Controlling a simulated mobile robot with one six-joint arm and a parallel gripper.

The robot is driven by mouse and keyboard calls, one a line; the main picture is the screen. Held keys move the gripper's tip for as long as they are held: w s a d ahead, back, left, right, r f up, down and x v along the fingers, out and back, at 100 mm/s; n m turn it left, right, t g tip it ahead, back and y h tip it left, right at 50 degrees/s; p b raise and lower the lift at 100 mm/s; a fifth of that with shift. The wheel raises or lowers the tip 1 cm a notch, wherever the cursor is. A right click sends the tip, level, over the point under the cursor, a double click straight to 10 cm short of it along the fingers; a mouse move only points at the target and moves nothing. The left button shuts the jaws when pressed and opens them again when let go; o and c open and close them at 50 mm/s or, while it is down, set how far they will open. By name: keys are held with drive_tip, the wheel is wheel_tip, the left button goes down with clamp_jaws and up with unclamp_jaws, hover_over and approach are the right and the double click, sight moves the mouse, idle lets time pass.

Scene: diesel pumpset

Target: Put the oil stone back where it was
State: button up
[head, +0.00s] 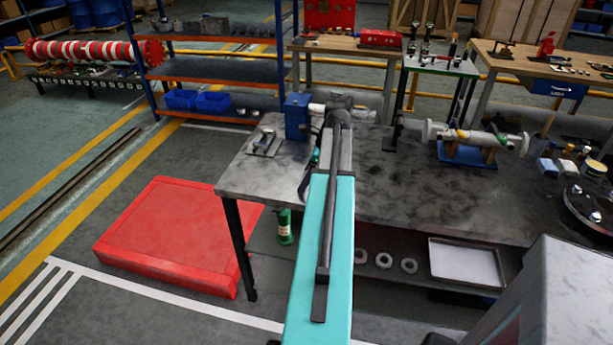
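My arm reaches forward from the bottom of the head view over the grey workbench (400,205). Its dark far end, where my gripper (336,102) is, lies over the back left part of the bench, just right of a blue vise (297,117). The fingers are hidden or too small to make out, so I cannot tell whether they hold anything. I cannot pick out the oil stone with certainty. Small block-like items, including a pale blue one (546,166), lie at the bench's right end.
A flat plate with small parts (264,142) lies at the bench's left end. A shaft on a blue stand (467,153) and a round dark plate (590,205) are to the right. A red platform (178,235) lies on the floor. The bench middle is clear.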

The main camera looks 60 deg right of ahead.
drive_tip(key=o, duration=0.9)
drive_tip(key=shift+r, duration=0.1)
drive_tip(key=shift+b+v, duration=0.85)
drive_tip(key=shift+v, duration=5.15)
drive_tip(key=shift+w+r, duration=0.1)
